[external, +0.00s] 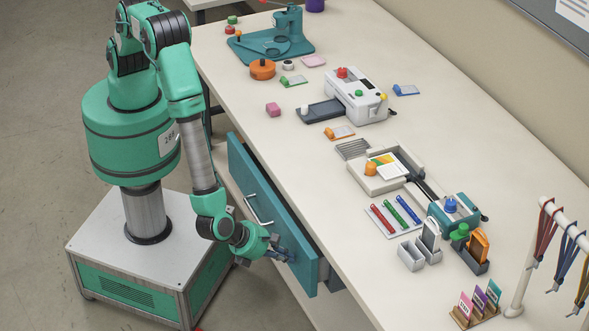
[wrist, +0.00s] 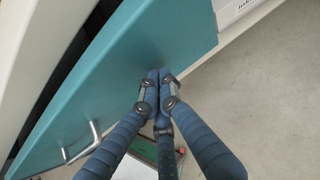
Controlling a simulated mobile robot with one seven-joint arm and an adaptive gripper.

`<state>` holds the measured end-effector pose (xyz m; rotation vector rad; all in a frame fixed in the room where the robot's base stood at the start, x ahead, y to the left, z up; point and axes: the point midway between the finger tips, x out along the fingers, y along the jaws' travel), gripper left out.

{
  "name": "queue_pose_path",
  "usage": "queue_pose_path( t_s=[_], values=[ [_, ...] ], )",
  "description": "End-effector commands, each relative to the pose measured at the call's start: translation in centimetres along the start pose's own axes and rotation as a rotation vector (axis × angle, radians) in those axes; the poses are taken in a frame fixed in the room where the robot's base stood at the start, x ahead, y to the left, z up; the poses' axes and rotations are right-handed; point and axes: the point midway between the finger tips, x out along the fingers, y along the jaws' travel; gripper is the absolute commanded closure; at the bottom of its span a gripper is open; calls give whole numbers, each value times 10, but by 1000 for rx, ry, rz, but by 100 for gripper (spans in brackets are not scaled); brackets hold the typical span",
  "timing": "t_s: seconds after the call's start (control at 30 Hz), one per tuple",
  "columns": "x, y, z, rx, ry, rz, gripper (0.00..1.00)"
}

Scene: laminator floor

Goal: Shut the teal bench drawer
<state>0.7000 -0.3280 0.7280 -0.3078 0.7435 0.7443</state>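The teal bench drawer (external: 268,205) is pulled out from the long side of the bench, with its front standing off the bench edge; it also fills the upper left of the wrist view (wrist: 140,45). Its metal handle (external: 258,208) shows in the wrist view too (wrist: 82,143), off to the left of my fingers. My gripper (external: 282,256) is at the drawer front, towards its near right end. In the wrist view its dark blue fingers (wrist: 159,76) are together at the tips and hold nothing. The tips are at or very close to the teal face; I cannot tell whether they touch.
The cream bench top (external: 318,175) carries a white laminator-like machine (external: 358,95), a tray with cards (external: 385,172), coloured pens (external: 395,215) and small holders near the front. A strap rack (external: 545,225) stands at the right. Grey floor (external: 40,130) is open left of my base.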

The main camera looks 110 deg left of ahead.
Motion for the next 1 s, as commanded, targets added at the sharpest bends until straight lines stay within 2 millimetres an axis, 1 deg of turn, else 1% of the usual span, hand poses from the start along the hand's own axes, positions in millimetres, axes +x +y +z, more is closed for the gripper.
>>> queue_pose_path(
  t_s=[0.03, 0.1, 0.3, 0.8, 1.0],
  values=[
    [8, 0, 8, -2, 1, 2, 100],
    [15, 0, 15, -1, 1, 0, 100],
    [28, 0, 27, -1, 0, 1, 100],
    [30, 0, 31, -1, -1, 0, 100],
    [26, -1, 27, -1, -1, -1, 100]
  ],
)
